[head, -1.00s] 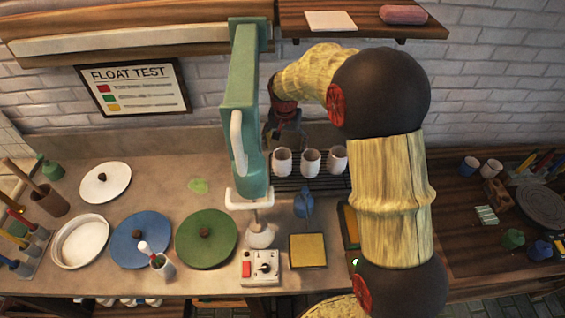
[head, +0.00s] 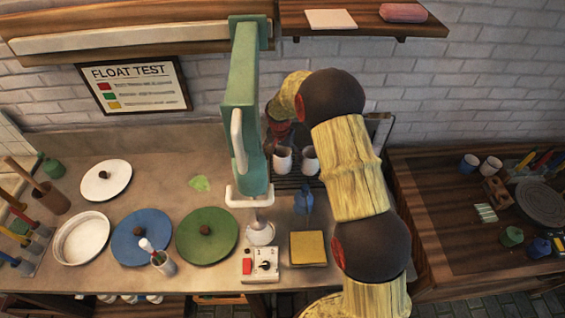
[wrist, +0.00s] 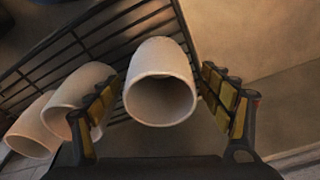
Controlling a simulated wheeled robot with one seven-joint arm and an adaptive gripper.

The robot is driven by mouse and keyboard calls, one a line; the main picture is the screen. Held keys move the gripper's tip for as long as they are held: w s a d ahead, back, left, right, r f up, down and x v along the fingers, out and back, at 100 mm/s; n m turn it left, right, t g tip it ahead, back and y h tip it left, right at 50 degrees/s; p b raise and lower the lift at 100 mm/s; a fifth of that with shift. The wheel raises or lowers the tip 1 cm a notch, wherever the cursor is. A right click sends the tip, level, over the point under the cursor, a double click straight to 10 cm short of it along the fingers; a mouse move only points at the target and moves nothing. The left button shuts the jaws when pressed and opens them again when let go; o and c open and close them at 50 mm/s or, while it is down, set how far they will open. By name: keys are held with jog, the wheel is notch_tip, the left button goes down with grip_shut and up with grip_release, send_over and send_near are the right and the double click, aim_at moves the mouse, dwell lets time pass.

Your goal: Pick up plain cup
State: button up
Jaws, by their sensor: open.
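Plain white cups stand on a dark wire rack. In the wrist view one plain cup (wrist: 160,62) lies between the two fingers of my gripper (wrist: 158,104), with its open mouth toward the camera. The fingers are apart, one on each side, and I see no clear contact. Two more plain cups, a nearer one (wrist: 82,88) and a farther one (wrist: 32,132), are to the left, the nearer partly behind the left finger. In the head view two cups show, a left one (head: 283,160) and a right one (head: 309,161). My gripper's fingers are mostly hidden there.
The wire rack (wrist: 90,44) runs under the cups. A tall green press (head: 243,110) stands just left of the cups. A blue object (head: 303,203) and a yellow square (head: 308,248) are in front.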

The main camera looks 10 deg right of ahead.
jog(key=shift+w+d+f, duration=0.1)
jog(key=shift+w+f, duration=0.1)
jog(key=shift+f, duration=1)
jog(key=shift+c, duration=0.3)
jog(key=c, duration=1.4)
